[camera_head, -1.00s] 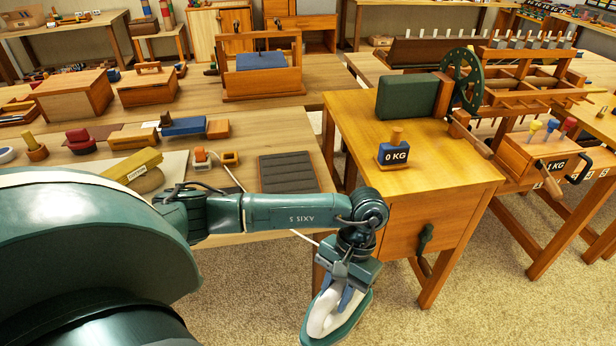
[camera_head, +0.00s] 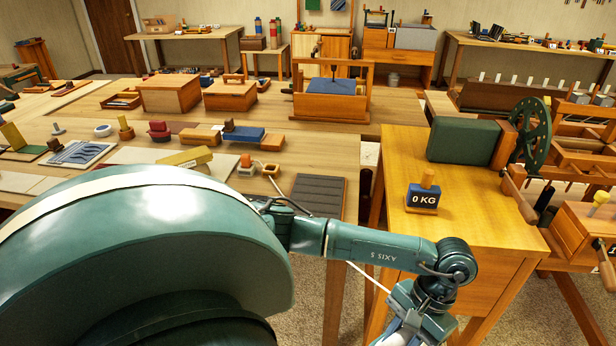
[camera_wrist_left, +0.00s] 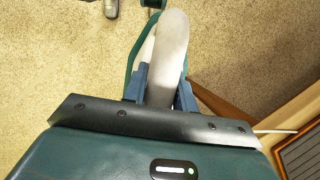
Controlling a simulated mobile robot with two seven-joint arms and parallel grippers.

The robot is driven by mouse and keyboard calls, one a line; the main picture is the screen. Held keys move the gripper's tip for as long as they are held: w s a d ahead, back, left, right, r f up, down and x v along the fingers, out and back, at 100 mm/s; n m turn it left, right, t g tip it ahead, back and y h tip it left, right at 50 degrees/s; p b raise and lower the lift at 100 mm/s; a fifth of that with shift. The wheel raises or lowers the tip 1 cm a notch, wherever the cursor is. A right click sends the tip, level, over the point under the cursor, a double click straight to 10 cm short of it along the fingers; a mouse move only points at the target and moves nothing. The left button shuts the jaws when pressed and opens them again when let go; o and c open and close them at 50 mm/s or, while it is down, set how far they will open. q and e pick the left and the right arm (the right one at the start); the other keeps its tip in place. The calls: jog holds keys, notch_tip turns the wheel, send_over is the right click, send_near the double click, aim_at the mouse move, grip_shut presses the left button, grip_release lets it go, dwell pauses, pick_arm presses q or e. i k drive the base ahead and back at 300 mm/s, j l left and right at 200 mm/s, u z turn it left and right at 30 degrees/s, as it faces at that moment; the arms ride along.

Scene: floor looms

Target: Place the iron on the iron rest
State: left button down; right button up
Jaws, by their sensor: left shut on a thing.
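My left gripper (camera_wrist_left: 160,88) is shut on the white handle of the iron (camera_wrist_left: 172,45) in the left wrist view. The iron's dark green body shows beside the handle, with carpet behind it. In the head view the gripper is at the bottom edge, and the iron is mostly cut off below the picture. The iron rest seems to be the dark ribbed pad (camera_head: 318,195) on the near right corner of the wooden table; its corner also shows at the lower right of the left wrist view (camera_wrist_left: 302,152). The iron is apart from the pad. My right gripper is not in view.
A white cord (camera_head: 368,277) hangs across the gap. Blocks and a yellow bar (camera_head: 185,158) lie left of the pad.

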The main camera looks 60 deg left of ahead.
aim_at(316, 198)
jog(key=i+u, duration=0.1)
jog(key=u, duration=0.95)
